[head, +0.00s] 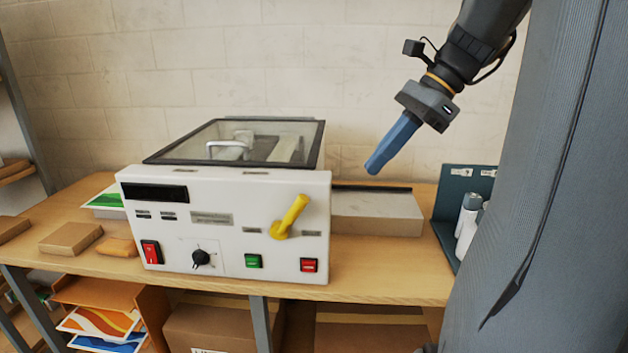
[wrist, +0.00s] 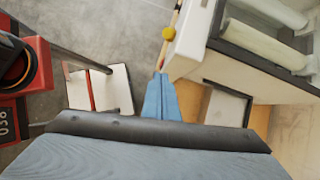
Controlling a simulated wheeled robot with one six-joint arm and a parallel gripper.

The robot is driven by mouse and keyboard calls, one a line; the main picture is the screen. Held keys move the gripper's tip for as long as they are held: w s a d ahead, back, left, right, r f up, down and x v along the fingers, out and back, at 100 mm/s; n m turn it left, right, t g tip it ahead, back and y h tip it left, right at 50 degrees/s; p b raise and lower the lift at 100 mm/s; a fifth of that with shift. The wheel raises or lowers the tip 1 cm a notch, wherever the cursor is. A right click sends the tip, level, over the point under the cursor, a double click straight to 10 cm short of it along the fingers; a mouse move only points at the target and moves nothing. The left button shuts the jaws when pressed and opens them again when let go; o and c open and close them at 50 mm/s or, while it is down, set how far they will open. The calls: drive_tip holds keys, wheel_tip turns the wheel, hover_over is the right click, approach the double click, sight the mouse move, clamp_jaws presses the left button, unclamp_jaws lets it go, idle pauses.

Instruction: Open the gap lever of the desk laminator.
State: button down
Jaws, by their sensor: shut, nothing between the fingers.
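The desk laminator (head: 222,215) is a white box with a dark-framed clear lid, standing on a wooden table. Its yellow gap lever (head: 290,216) is on the right half of the front panel, tilted up and to the right from its pivot between two small labels. In the wrist view, a yellow round end (wrist: 168,34) shows beside the white body, just beyond my fingertips. My gripper (head: 375,168), with blue fingers, is shut and empty, above and to the right of the lever and apart from it. The fingers also show in the wrist view (wrist: 160,78).
The front panel also has a red switch (head: 151,252), a black knob (head: 201,257), a green button (head: 253,261) and a red button (head: 308,265). A grey-topped block (head: 375,213) lies behind the laminator's right side. White bottles (head: 467,222) stand by a dark teal holder.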

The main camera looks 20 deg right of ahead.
sight(326, 191)
drive_tip(key=shift+w+d+r, duration=0.1)
drive_tip(key=shift+w, duration=0.15)
drive_tip(key=shift+w+a+f+p, duration=0.6)
drive_tip(key=shift+a+f, duration=0.55)
drive_tip(key=shift+a, duration=0.35)
drive_tip(key=shift+w+a+f+p, duration=0.65)
drive_tip(key=shift+a+f, duration=0.45)
drive_tip(key=shift+a, duration=0.35)
drive_tip(key=shift+w+a+f+p, duration=0.6)
drive_tip(key=shift+a+f, duration=0.55)
drive_tip(key=shift+a, duration=0.35)
drive_tip(key=shift+w, duration=0.15)
